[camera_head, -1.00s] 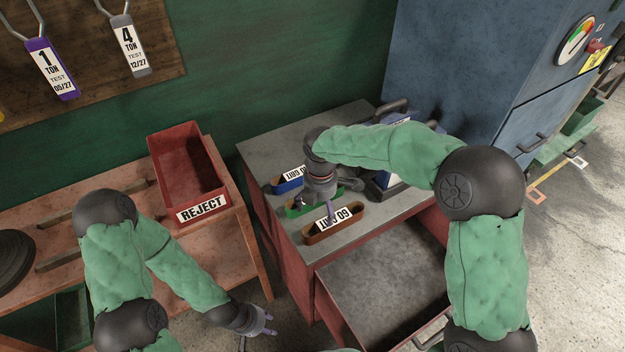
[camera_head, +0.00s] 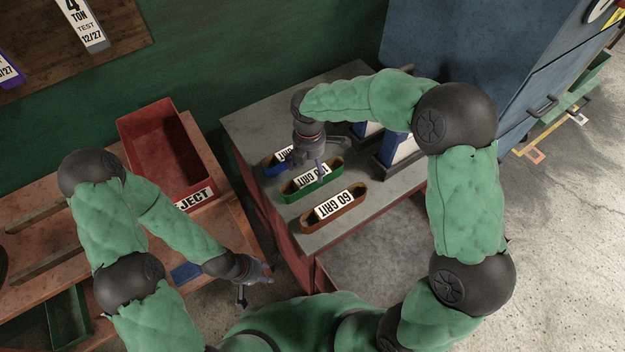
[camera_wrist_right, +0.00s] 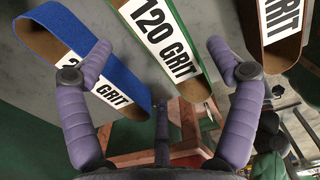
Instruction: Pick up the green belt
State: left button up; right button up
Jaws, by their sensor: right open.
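The green belt (camera_head: 312,183), a flat loop labelled 120 GRIT, lies on the grey cabinet top between a blue belt (camera_head: 272,168) and an orange-brown belt (camera_head: 333,207). My right gripper (camera_head: 310,166) is open over the green belt, pointing down and partly covering it. In the right wrist view, the green belt (camera_wrist_right: 165,35) shows between the open fingers (camera_wrist_right: 158,52). I cannot tell how far down the fingers reach; no grip shows. The blue belt (camera_wrist_right: 70,50) is behind the left finger. My left gripper (camera_head: 256,281) looks open and empty, low by the orange bench.
A red REJECT bin (camera_head: 160,150) stands on the orange bench (camera_head: 225,225). Blue-and-white objects (camera_head: 395,150) stand on the cabinet top right of the belts. A drawer (camera_head: 375,250) is open below the cabinet's front. A blue machine (camera_head: 480,60) stands behind.

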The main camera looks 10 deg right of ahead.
aim_at(311, 173)
jog(key=f+b, duration=0.1)
jog(key=f, duration=0.1)
jog(key=f+b, duration=0.1)
jog(key=f, duration=0.1)
jog(key=shift+s+d, duration=0.1)
jog(key=shift+d, duration=0.1)
jog(key=shift+f, duration=0.55)
jog(key=shift+r, duration=0.1)
jog(key=c, duration=1.4)
